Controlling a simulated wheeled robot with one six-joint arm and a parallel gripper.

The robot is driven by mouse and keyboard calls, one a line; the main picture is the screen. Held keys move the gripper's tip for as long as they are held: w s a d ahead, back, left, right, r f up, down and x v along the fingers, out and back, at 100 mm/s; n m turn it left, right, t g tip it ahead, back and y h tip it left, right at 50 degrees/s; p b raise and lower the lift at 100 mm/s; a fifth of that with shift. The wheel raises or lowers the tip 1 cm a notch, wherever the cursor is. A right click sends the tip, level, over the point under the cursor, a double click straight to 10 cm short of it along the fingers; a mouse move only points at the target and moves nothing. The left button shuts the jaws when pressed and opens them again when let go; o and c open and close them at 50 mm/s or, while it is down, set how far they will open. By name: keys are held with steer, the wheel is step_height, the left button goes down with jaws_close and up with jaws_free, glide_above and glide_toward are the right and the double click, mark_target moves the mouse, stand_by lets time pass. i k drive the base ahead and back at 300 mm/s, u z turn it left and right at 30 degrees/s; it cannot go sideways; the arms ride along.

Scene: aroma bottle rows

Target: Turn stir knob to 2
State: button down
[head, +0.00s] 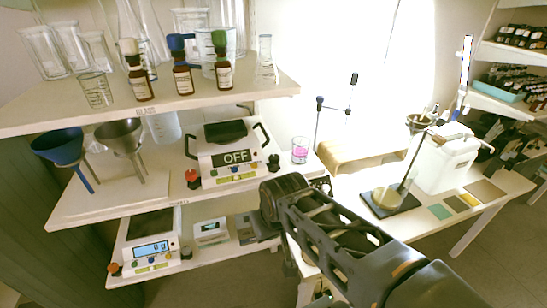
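A white hot-plate stirrer (230,160) with a black top and black side handles stands on the middle shelf, left of centre. Its display (236,156) reads OFF. A red knob (192,178) sits at its left front and a black knob (273,162) at its right front. Small coloured buttons lie along its front. Which knob is for stirring, and its setting, I cannot read. My arm reaches up from the lower right and its bend is below and right of the stirrer, apart from both knobs. I cannot make out my gripper's fingers; my arm hides much of that area.
A beaker of pink liquid (300,150) stands right of the stirrer. A blue funnel (60,147) and a metal funnel (121,138) stand left. A scale (152,248) is on the shelf below; bottles and glassware fill the shelf above. A wooden stand (362,155) is on the right table.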

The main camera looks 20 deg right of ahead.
mark_target(326, 188)
steer(key=z, duration=0.65)
steer(key=k, duration=1)
steer(key=u, duration=0.3)
steer(key=i, duration=1.25)
steer(key=z, duration=0.6)
